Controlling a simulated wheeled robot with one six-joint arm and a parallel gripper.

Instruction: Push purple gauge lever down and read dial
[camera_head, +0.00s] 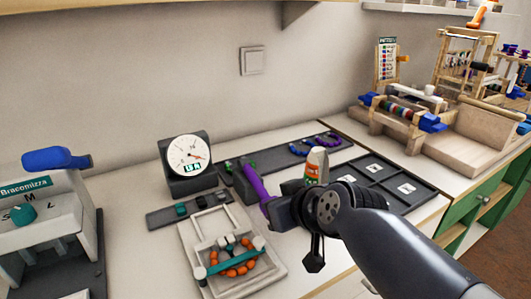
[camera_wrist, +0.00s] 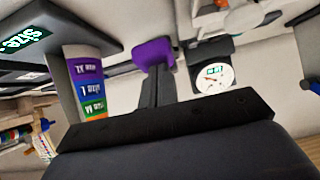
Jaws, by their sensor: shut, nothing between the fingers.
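The gauge's round white dial (camera_head: 189,155) sits in a dark housing at the back of the table. A thin red needle points to the lower right, and a small green label with characters too small to read sits below it. The dial also shows in the wrist view (camera_wrist: 213,79). The purple gauge lever (camera_head: 255,183) slants from a dark base down towards my gripper (camera_head: 270,208). In the wrist view the purple lever end (camera_wrist: 153,53) lies just beyond my shut, empty fingers (camera_wrist: 160,77). I cannot tell whether they touch it.
A cylinder with coloured size bands (camera_head: 317,160) stands right behind my gripper. A frame with orange beads (camera_head: 190,238) lies in front of the dial. A dark compartment tray (camera_head: 420,183) is to the right. A machine with a blue handle (camera_head: 55,158) stands at the left.

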